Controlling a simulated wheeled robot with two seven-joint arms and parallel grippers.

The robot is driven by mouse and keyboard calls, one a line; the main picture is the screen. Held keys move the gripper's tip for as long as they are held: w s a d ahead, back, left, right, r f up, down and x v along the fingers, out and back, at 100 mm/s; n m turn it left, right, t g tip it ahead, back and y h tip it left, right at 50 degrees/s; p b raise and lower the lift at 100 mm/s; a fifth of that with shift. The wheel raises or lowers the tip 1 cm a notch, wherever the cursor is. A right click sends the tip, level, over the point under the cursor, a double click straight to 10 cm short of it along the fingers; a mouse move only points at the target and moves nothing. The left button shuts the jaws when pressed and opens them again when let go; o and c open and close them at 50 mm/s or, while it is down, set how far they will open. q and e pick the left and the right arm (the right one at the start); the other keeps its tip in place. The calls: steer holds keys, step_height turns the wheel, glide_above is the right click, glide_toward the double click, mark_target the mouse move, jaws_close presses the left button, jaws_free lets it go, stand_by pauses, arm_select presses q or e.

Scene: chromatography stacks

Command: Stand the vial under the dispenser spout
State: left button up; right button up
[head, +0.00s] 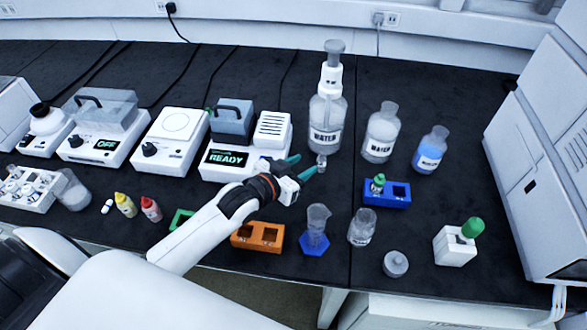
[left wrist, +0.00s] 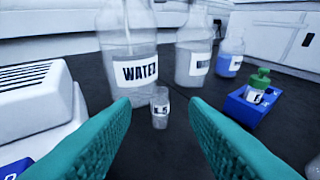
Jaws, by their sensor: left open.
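The dispenser (head: 326,112) is a clear bottle labelled WATER with a white pump top and grey cap. It stands at the back of the bench, and its lower part shows in the left wrist view (left wrist: 128,75). A small clear vial (head: 321,162) with a white label stands upright on the bench at the front foot of the dispenser. It also shows in the left wrist view (left wrist: 160,112). My left gripper (head: 303,164) has teal fingers, open and apart, with the vial just beyond the tips and between them in the wrist view. The spout's exact position over the vial is unclear.
A blue rack (head: 398,196) with a green-capped vial (head: 378,184) stands right of the dispenser. Two more bottles (head: 381,132) (head: 431,150) stand behind it. A white READY device (head: 225,160) is left of my gripper. An orange rack (head: 257,236) and glassware (head: 316,225) stand in front.

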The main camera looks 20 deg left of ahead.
arm_select(q)
steer(key=shift+v, duration=1.45)
